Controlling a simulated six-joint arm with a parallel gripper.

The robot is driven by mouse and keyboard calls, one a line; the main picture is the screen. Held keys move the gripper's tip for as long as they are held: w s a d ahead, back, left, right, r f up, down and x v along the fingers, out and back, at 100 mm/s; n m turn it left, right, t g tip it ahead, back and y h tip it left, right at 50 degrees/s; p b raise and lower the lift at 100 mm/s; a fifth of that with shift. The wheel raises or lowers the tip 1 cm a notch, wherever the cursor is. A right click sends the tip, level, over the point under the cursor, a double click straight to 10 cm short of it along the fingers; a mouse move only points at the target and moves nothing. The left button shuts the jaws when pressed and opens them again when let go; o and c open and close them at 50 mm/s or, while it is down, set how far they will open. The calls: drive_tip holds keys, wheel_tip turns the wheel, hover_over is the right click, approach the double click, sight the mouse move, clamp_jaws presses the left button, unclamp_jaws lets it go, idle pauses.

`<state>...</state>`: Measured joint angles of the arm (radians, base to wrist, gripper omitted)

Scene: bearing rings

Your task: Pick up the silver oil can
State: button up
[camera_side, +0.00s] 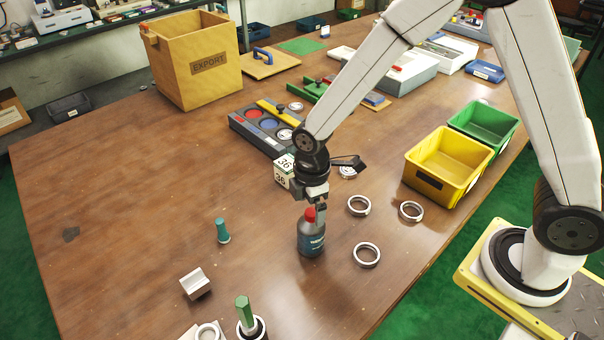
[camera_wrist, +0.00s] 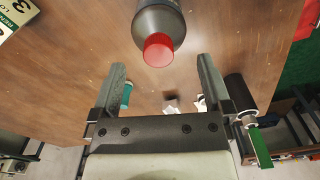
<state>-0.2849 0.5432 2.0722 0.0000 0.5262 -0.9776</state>
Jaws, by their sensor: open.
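A grey, bottle-shaped can (camera_side: 311,239) with a red cap and a dark label stands upright on the brown table. It is the only can that I make out, and it looks dark grey rather than bright silver. My gripper (camera_side: 318,207) is right above and beside its cap in the side view. In the wrist view my gripper (camera_wrist: 162,66) is open, its two fingers spread with nothing held. There the can (camera_wrist: 160,18) lies just beyond the fingertips, with its red cap (camera_wrist: 158,50) facing the camera roughly midway between them. I cannot tell whether any finger touches it.
Metal rings (camera_side: 366,255) lie to the can's right. A teal peg (camera_side: 222,231), a pale block (camera_side: 195,283) and a green hexagonal piece (camera_side: 244,312) in a dark holder stand left and in front. A yellow bin (camera_side: 437,186) is at right.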

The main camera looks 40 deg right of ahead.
sight(311, 212)
drive_tip(key=shift+d+f, duration=0.1)
drive_tip(key=shift+f, duration=2.5)
clamp_jaws()
